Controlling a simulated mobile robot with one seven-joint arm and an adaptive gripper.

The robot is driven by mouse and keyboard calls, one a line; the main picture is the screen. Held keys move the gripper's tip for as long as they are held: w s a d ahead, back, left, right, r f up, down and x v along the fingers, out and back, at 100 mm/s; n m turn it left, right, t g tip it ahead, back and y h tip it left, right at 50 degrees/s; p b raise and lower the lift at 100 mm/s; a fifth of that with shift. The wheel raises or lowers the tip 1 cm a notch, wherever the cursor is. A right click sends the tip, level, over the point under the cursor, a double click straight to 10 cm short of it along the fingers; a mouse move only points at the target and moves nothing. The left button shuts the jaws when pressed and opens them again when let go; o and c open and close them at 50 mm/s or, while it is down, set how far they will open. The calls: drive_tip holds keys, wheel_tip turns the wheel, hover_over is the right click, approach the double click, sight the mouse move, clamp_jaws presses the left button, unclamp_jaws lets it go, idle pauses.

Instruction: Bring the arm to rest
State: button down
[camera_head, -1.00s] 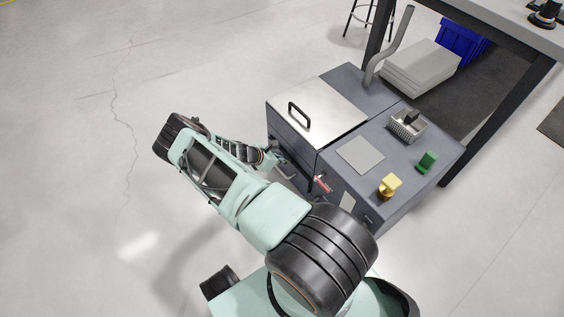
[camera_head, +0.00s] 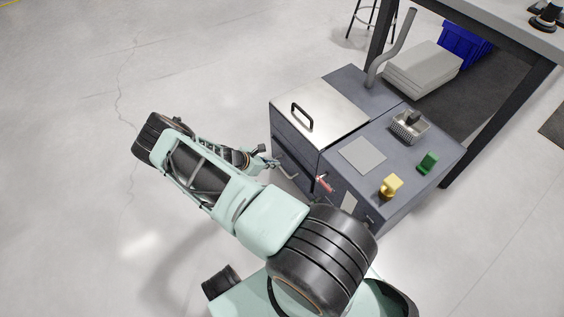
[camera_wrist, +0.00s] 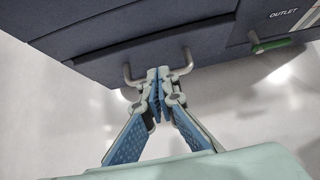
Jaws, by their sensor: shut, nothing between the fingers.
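My gripper (camera_head: 270,161) is shut and empty at the front of the grey cabinet (camera_head: 410,163). In the wrist view my gripper (camera_wrist: 158,75) has its blue-padded fingers together, in front of the grey bar handle (camera_wrist: 187,64) on the cabinet's front. The fingertips hide the middle of that handle; I cannot tell whether they touch it. In the head view the handle (camera_head: 288,174) shows just beyond the fingertips. My arm is bent, with its elbow out to the left over the floor.
A metal lid (camera_head: 325,108) with a black handle is closed on the cabinet. On the top are a grey plate (camera_head: 362,155), a small basket (camera_head: 405,132), a yellow knob (camera_head: 391,186) and a green block (camera_head: 427,162). A workbench (camera_head: 490,25) stands behind. The floor at left is clear.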

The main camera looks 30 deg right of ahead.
drive_tip(key=p+v, duration=0.1)
drive_tip(key=v, duration=0.5)
